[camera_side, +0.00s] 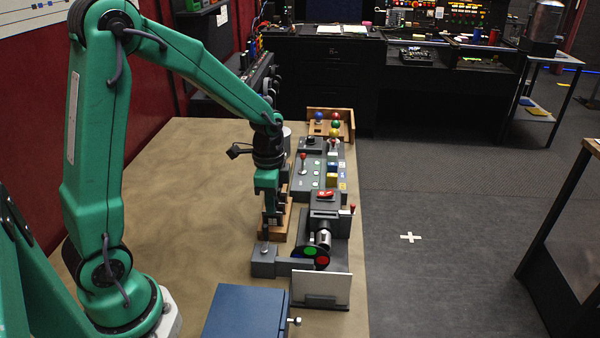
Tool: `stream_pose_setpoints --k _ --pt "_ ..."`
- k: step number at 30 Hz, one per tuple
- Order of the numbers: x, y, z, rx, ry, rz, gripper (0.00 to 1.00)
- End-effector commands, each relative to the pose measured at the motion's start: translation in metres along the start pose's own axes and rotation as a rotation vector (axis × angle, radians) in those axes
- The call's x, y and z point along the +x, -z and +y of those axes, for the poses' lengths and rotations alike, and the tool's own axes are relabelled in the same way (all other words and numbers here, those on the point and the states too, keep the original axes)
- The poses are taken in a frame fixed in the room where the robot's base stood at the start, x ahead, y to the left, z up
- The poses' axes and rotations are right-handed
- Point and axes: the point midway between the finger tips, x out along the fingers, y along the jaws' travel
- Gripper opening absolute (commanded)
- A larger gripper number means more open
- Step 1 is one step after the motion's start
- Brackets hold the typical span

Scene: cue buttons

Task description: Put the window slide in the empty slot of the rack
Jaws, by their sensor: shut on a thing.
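My gripper (268,218) points straight down at the wooden rack (279,237), near the right edge of the tan table. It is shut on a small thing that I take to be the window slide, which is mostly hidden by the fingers. The rack is a narrow wooden frame with dark upright pieces (281,200) in it, just to the right of my fingers. My gripper covers much of the rack, so I cannot tell which slot is empty, or whether the held slide touches the rack.
A grey device with green and red discs (322,258), a white panel (321,288) and a blue box (244,312) stand nearer the camera. A button panel (318,172) and a wooden tray of coloured balls (330,125) stand behind. The table's left part (180,190) is clear.

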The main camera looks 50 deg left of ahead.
Motion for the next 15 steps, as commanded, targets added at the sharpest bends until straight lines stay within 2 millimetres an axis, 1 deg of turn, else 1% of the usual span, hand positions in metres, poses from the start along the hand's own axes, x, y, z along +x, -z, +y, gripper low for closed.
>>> stream_pose_setpoints --k 15 --pt "0.0073 -0.0001 0.0001 0.0 0.0 0.0 0.0"
